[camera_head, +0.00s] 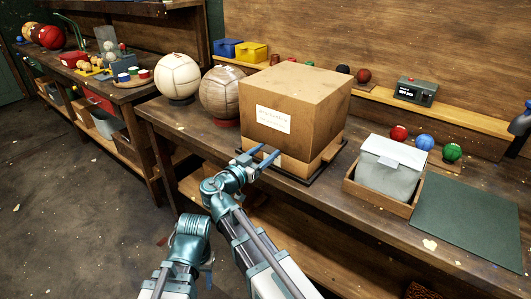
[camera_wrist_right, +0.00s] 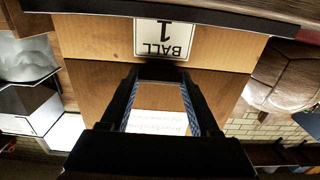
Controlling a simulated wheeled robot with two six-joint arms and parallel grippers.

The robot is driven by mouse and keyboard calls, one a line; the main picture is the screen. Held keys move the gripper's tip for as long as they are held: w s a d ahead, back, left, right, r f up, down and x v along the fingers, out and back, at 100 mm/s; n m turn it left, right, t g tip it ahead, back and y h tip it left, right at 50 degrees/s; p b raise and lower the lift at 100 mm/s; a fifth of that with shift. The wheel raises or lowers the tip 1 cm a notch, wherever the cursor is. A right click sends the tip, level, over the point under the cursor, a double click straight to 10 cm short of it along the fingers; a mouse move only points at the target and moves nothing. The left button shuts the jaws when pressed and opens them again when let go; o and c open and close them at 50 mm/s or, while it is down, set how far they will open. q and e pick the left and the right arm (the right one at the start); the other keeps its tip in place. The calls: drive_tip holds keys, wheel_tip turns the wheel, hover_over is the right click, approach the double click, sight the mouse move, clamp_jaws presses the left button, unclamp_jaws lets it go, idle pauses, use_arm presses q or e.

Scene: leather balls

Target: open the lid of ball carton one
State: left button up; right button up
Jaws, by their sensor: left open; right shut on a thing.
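Ball carton one is a brown carton on the workbench, with a tall lid (camera_head: 305,105) over a lower body (camera_wrist_right: 215,48). The lid has a written white label (camera_head: 273,119), and the body has a "BALL 1" label (camera_wrist_right: 165,38), upside down in the right wrist view. My right gripper (camera_head: 259,155) is at the lower front of the carton, where lid and body meet. It is shut on the lid's lower front part; the exact contact is hard to see. My left gripper (camera_head: 208,276) is low in front of the bench, apart from the carton, mostly hidden behind its own wrist.
A brown leather ball (camera_head: 222,91) and a pale ball (camera_head: 177,76) stand left of the carton. A grey-white box (camera_head: 386,165) in a wooden tray (camera_head: 379,203) and a green mat (camera_head: 475,222) are to the right. Small coloured balls (camera_head: 425,142) sit behind.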

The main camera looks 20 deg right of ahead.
clamp_jaws()
